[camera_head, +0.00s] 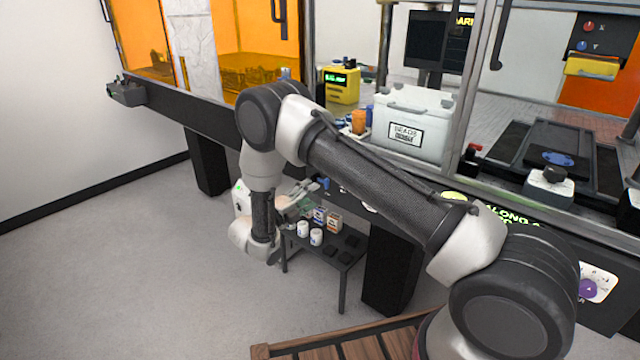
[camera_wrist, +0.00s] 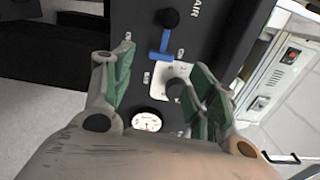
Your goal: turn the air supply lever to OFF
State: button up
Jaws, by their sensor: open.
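The air supply lever (camera_wrist: 164,44) is a blue bar with a round black knob at its top end. In the wrist view it sits on a black panel beside the word AIR, with its knob toward the top of the picture. Small tags near it are too small to read. My gripper (camera_wrist: 160,64) is open, with its green-padded fingers apart on either side of the lever's lower part. I cannot tell whether either finger touches it. In the head view my gripper (camera_head: 304,195) is low by the bench front, and the lever there is small and hard to make out.
A round white gauge (camera_wrist: 146,120) is on the panel below the lever. A small dark table (camera_head: 345,258) with white jars and small boxes stands close under my gripper. A wooden slatted surface (camera_head: 340,345) is in front. The floor at left is clear.

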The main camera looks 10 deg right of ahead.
jog(key=w+d+n, duration=0.1)
jog(key=w+d, duration=0.3)
jog(key=d, duration=0.2)
jog(key=shift+w+d, duration=0.2)
jog(key=shift+w, duration=0.05)
jog(key=shift+r, duration=0.1)
jog(key=c, duration=1)
